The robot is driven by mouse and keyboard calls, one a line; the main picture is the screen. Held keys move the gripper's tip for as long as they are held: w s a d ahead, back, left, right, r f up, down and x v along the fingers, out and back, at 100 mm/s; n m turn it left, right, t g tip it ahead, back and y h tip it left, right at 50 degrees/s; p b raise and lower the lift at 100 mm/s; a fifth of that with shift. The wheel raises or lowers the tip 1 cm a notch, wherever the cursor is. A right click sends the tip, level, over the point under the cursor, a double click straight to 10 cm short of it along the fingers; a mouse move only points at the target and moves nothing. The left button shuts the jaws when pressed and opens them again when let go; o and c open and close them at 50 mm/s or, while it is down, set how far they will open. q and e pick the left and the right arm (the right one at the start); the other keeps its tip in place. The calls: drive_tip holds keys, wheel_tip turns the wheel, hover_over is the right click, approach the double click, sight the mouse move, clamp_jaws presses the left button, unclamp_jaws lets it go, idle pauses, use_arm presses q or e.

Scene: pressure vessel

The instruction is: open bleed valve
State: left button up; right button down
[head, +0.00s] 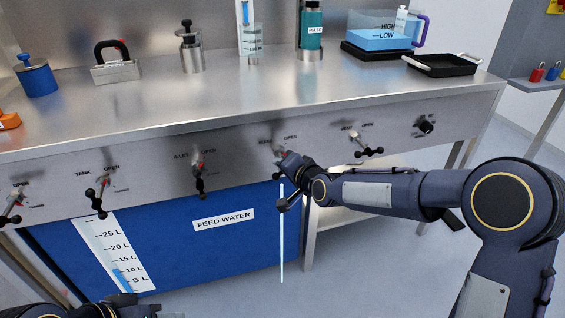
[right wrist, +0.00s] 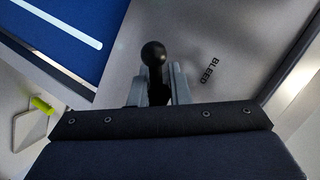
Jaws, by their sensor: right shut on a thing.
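The bleed valve's black ball-ended handle (right wrist: 154,56) stands between the fingers of my right gripper (right wrist: 152,92) in the right wrist view. The word BLEED is printed on the steel panel beside it. In the head view my right gripper (head: 284,160) is at the front panel, on the valve below an OPEN mark, and its fingers hide most of that valve. The gripper is shut on the handle. My left gripper is out of view; only dark parts of my left arm show at the bottom left.
Other valves line the panel: the tank valve (head: 98,192), the inlet valve (head: 199,177), one further right (head: 366,146) and a black knob (head: 425,124). A pale upright tube (head: 282,240) hangs below my right gripper. The blue feed water tank (head: 190,255) fills the space below.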

drive_tip(key=n+h+p, duration=0.1)
drive_tip(key=p, duration=0.1)
drive_tip(key=n+h+p, duration=0.1)
drive_tip(key=n+p, duration=0.1)
drive_tip(key=n+h+p, duration=0.1)
drive_tip(key=p, duration=0.2)
drive_tip(key=shift+d+f+n+t+h, duration=0.15)
drive_tip(key=shift+d+n+t+h, duration=0.15)
drive_tip(key=shift+h, duration=0.1)
drive_tip(key=shift+w+d+n+t+h+p, duration=0.1)
drive_tip(key=shift+d+n+t+h+p, duration=0.15)
drive_tip(key=shift+n+h+p, duration=0.7)
drive_tip(key=shift+n+t+p, duration=0.25)
drive_tip(key=shift+n+p, duration=0.1)
drive_tip(key=shift+p, duration=0.1)
drive_tip(key=shift+w+d, duration=0.1)
drive_tip(key=shift+d, duration=0.05)
drive_tip(key=c, duration=1.5)
unclamp_jaws()
drive_tip(key=shift+o, duration=0.2)
